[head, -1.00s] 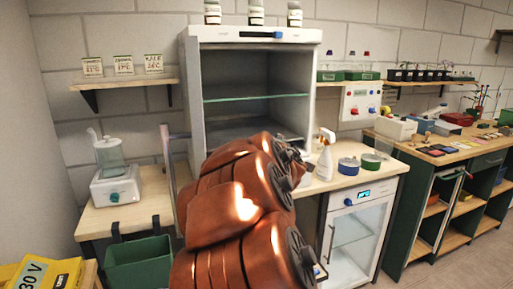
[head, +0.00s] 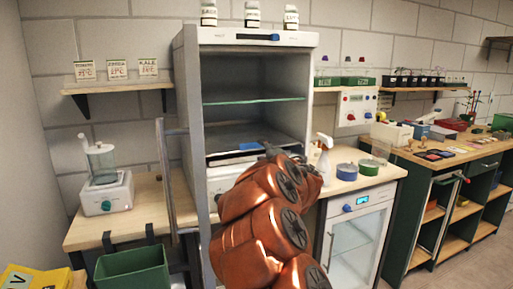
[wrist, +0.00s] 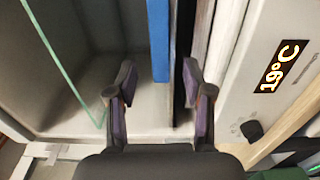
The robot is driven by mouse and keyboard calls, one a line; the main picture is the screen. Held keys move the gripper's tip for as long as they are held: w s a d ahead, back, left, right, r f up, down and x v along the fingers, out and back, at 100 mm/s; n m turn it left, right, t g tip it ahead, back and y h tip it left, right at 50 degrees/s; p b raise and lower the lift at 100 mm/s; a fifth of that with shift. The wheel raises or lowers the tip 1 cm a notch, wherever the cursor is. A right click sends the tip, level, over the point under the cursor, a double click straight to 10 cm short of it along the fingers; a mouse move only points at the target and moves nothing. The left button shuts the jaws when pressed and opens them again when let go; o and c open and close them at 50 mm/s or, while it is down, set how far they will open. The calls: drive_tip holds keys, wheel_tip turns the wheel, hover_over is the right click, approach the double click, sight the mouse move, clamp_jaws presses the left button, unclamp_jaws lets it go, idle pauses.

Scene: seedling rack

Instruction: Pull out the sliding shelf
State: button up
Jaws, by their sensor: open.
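The sliding shelf (head: 232,134) is the low, dark plate inside the tall grey cabinet in the head view, under a glass shelf. A blue strip (head: 250,146) runs along part of its front edge. In the wrist view, which is turned on its side, the blue strip (wrist: 160,40) shows between the fingers of my gripper (wrist: 160,78). My gripper is open and empty, one finger to each side of the strip's line. I cannot tell whether either finger touches it. In the head view my arm hides most of the gripper and the shelf's right end.
The glass shelf (head: 255,101) crosses the cabinet above; its edge also shows in the wrist view (wrist: 68,65). The cabinet door (head: 166,180) stands open at the left. A spray bottle (head: 323,155) and round tins (head: 346,169) stand on the bench to the right.

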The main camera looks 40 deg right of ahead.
sight(256, 144)
drive_tip(key=shift+p+x, duration=0.3)
drive_tip(key=shift+x, duration=2.75)
drive_tip(key=shift+c, duration=0.4)
drive_tip(key=shift+r, duration=0.15)
drive_tip(key=c, duration=0.8)
clamp_jaws()
